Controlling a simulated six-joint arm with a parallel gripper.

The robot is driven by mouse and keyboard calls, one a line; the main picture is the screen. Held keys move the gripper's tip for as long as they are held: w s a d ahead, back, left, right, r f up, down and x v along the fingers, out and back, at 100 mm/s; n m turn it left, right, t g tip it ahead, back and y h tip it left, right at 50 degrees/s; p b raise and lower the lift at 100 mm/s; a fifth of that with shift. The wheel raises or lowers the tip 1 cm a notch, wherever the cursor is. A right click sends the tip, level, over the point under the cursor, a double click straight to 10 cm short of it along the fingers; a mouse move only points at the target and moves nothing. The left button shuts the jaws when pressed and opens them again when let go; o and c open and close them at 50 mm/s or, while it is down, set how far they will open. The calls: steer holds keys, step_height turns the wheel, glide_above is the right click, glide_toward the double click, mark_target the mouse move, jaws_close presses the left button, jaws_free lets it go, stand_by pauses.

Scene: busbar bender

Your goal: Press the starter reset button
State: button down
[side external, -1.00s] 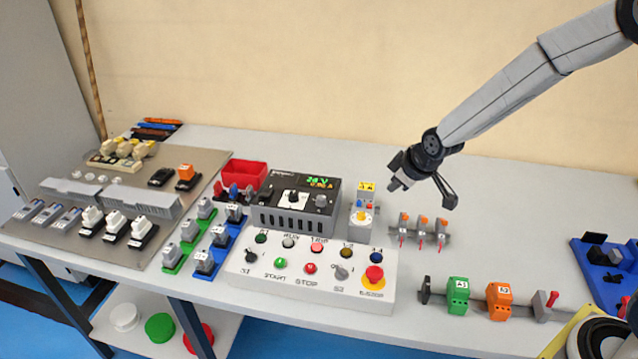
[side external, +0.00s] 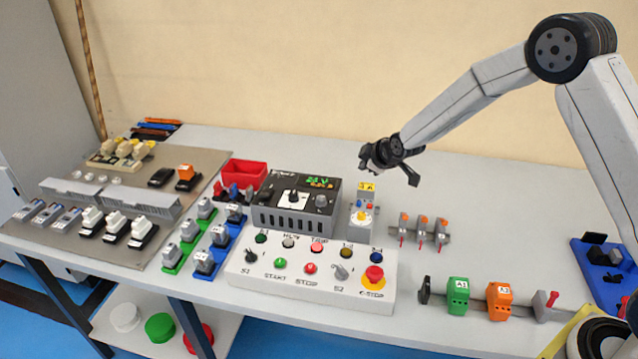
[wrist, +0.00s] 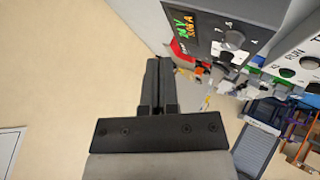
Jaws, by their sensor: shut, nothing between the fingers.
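The starter appears to be the small grey upright module (side external: 361,218) right of the black power supply, with a yellow label on top. Small blue and red buttons (side external: 364,205) sit on its face above a round yellow-and-white knob (side external: 361,217). Which button is the reset is too small to read. My gripper (side external: 366,161) is shut and empty, in the air above and behind the starter, clear of it. In the wrist view my shut fingers (wrist: 158,75) point toward the pale wall, and I cannot make out the starter there.
The power supply (side external: 296,203) stands left of the starter; it also shows in the wrist view (wrist: 222,28). The white control box (side external: 310,283) with several buttons and a red emergency stop (side external: 373,278) lies in front. Orange-topped parts (side external: 422,223) stand to the right.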

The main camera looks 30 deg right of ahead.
steer(key=shift+f, duration=0.1)
glide_above(361, 207)
steer(key=shift+f, duration=4.3)
steer(key=shift+f, duration=0.8)
steer(key=shift+r, duration=0.8)
steer(key=shift+r, duration=0.15)
steer(key=shift+r, duration=2.35)
steer(key=shift+s, duration=0.1)
